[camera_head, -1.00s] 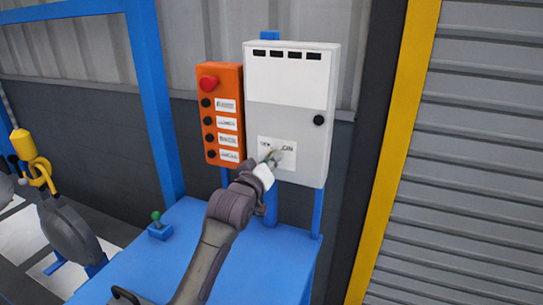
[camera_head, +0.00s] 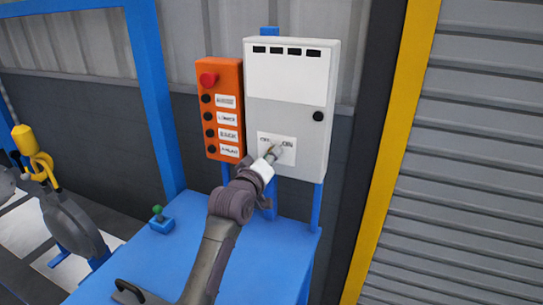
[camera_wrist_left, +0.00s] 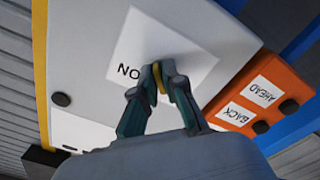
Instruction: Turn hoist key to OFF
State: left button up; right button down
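The hoist key (camera_wrist_left: 158,84) shows as a small yellow piece between the fingertips in the left wrist view. It stands in front of a white label plate (camera_head: 290,158) on the light grey control box (camera_head: 287,110). ON is readable on the plate in the wrist view, which is upside down; the fingers hide the rest. My left gripper (camera_head: 273,154) is at the plate in the head view. In the left wrist view its fingers (camera_wrist_left: 158,76) are closed together around the key. The key's exact angle is hidden. My right gripper is not in view.
An orange button box (camera_head: 221,108) with a red knob (camera_head: 208,79) hangs left of the control box. A blue table (camera_head: 268,258) lies below, with a small green-topped joystick (camera_head: 158,213). A yellow post (camera_head: 400,140) and a shutter stand right.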

pick_arm(q)
jog(key=shift+o, duration=1.3)
jog(key=v, duration=1.2)
jog(key=shift+a+f, duration=0.1)
jog(key=shift+f, duration=0.05)
